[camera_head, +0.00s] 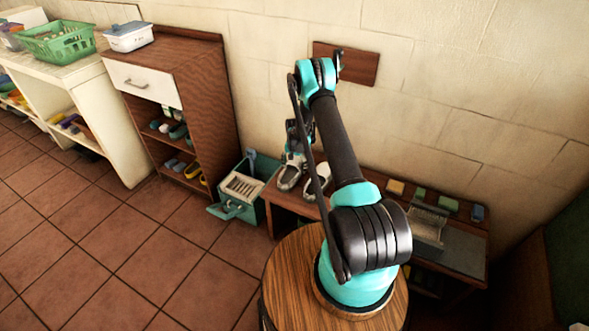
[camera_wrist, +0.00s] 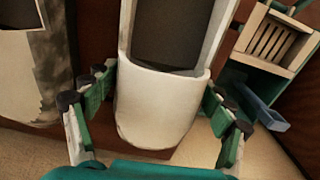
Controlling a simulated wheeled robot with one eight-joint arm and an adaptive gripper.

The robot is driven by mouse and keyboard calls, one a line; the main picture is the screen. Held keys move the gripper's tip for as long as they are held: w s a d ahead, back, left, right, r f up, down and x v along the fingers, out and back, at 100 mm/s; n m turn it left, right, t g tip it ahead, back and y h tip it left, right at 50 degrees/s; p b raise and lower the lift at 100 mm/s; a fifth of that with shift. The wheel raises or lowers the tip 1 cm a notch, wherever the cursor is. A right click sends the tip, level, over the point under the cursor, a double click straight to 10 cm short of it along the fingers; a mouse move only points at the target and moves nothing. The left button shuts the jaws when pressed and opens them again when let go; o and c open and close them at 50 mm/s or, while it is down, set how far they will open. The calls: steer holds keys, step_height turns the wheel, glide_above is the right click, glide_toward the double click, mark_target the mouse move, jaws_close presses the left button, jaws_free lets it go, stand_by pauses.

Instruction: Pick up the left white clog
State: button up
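Two white clogs sit side by side on a low brown bench. The left white clog (camera_head: 289,177) is nearer the teal crate; in the wrist view, this clog (camera_wrist: 155,105) fills the middle, with a white rounded end towards me and a dark opening. The other clog (camera_head: 318,184) has grey, worn-looking patches and is cut off at the left of the wrist view (camera_wrist: 22,75). My gripper (camera_wrist: 160,88) is open, with one finger on each side of the middle clog, very close to its sides. Whether the fingers touch it is unclear. In the head view my gripper (camera_head: 297,150) is just above the clogs, partly hidden.
The teal crate (camera_head: 224,210) with a slatted insert stands left of the bench (camera_head: 284,202). A brown shoe cabinet (camera_head: 208,85) is farther left. Several small blocks and a grey rack (camera_head: 428,228) are on the bench's right. The wall is close behind.

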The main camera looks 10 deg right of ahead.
steer(key=c, duration=0.7)
steer(key=shift+r, duration=0.15)
